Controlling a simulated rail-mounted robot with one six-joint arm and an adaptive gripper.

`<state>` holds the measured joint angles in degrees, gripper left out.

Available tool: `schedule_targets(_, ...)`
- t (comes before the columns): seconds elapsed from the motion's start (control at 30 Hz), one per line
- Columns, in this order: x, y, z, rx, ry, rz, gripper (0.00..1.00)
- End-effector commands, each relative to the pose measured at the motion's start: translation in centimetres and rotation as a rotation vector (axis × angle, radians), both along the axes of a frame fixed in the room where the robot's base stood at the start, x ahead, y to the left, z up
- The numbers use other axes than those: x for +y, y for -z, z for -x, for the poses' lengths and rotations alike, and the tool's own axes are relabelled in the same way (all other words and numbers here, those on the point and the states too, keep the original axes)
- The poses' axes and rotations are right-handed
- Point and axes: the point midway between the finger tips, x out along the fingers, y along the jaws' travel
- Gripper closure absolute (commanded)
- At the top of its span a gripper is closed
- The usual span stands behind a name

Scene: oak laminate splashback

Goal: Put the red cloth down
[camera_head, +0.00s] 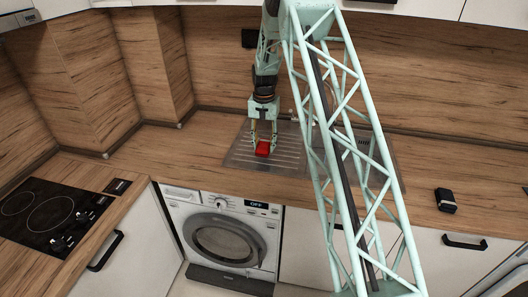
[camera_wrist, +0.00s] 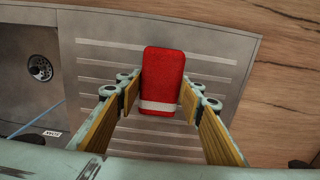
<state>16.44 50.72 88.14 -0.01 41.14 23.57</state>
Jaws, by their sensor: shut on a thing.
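The red cloth (camera_head: 263,148) is a small red block-like shape between the fingertips of my gripper (camera_head: 263,138), over the metal sink's ribbed drainboard (camera_head: 239,157). In the wrist view the cloth (camera_wrist: 162,75) is upright in the picture, with a pale band near its lower end. The two yellow-padded fingers of my gripper (camera_wrist: 161,100) are shut on it from the left and right. The ribbed drainboard (camera_wrist: 105,60) lies behind the cloth. I cannot tell whether the cloth touches the drainboard.
A black hob (camera_head: 50,215) is on the left counter. A small black object (camera_head: 446,200) lies on the right counter. The wooden counter (camera_head: 185,150) left of the drainboard is clear. A washing machine (camera_head: 225,235) stands below. My lattice arm hides part of the sink.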

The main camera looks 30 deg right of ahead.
Motion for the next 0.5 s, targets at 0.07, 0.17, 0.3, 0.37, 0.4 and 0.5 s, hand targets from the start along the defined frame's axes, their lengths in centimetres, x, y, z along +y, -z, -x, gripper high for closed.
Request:
schedule_targets(0.07, 0.0, 0.0, 0.0, 0.000, 0.000, 0.000, 0.77)
schedule_targets(0.17, 0.0, 0.2, 0.0, 0.000, 0.000, 0.000, 0.77)
schedule_targets(0.3, 0.0, 1.0, 0.1, 0.002, 0.000, -0.001, 0.77)
schedule_targets(0.37, 0.0, 1.6, 0.1, 0.002, 0.000, -0.001, 0.77)
schedule_targets(0.4, 0.0, 2.0, 0.1, 0.002, 0.000, -0.001, 0.77)
schedule_targets(0.5, 0.0, 2.9, 0.1, 0.001, 0.000, -0.001, 0.77)
